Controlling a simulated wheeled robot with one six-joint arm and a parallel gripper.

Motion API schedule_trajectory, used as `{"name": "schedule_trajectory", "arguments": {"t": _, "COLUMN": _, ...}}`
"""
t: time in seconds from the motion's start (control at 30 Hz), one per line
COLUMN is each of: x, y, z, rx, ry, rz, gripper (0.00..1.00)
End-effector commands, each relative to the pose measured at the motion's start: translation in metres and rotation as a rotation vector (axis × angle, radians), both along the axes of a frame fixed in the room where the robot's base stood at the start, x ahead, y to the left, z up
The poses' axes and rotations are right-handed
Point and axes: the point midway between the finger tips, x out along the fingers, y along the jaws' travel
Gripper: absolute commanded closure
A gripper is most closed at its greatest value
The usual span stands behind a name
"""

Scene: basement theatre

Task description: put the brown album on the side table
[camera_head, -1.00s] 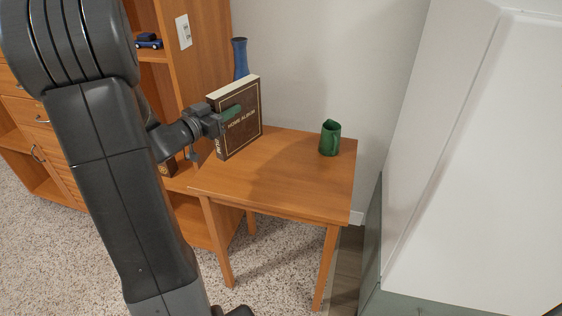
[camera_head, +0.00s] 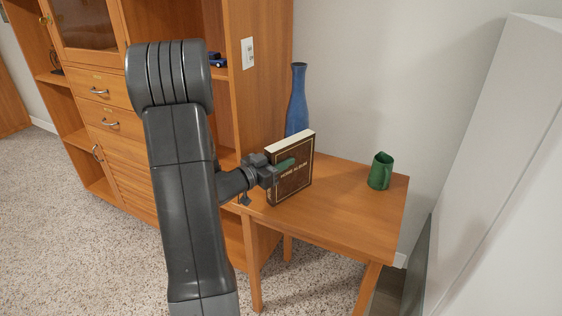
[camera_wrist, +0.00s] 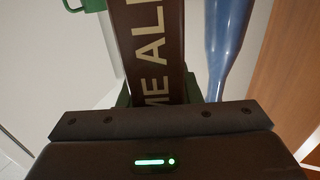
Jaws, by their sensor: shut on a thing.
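The brown album (camera_head: 293,181) stands upright at the left end of the wooden side table (camera_head: 345,210). Its cover lettering faces the front. My gripper (camera_head: 285,165) is shut on the album, with a green finger across its front cover. The far finger is hidden behind the album. In the wrist view the album's brown spine (camera_wrist: 155,45), with large pale letters, fills the space between the fingers. The album's lower edge appears at the tabletop, but I cannot tell whether it touches.
A blue vase (camera_head: 297,100) stands behind the album. A green mug (camera_head: 380,171) stands at the table's right rear. The tabletop between album and mug is clear. A wooden cabinet (camera_head: 262,70) rises on the left, and a white slanted block (camera_head: 490,170) is at the right.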

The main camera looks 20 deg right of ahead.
Motion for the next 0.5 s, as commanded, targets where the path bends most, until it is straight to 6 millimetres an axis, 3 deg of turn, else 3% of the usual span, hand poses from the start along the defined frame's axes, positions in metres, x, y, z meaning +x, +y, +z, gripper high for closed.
{"name": "schedule_trajectory", "arguments": {"t": 0.17, "x": 0.0003, "y": -0.0001, "z": -0.003, "rx": -0.002, "ry": -0.001, "rz": 0.0, "gripper": 1.0}}
{"name": "schedule_trajectory", "arguments": {"t": 0.2, "x": 0.0, "y": 0.0, "z": -0.0037, "rx": 0.0, "ry": 0.0, "rz": 0.0, "gripper": 0.65}}
{"name": "schedule_trajectory", "arguments": {"t": 0.3, "x": 0.0, "y": 0.0, "z": -0.0032, "rx": 0.0, "ry": 0.0, "rz": 0.0, "gripper": 0.47}}
{"name": "schedule_trajectory", "arguments": {"t": 0.5, "x": 0.0, "y": 0.0, "z": -0.0031, "rx": 0.0, "ry": 0.0, "rz": 0.0, "gripper": 0.47}}
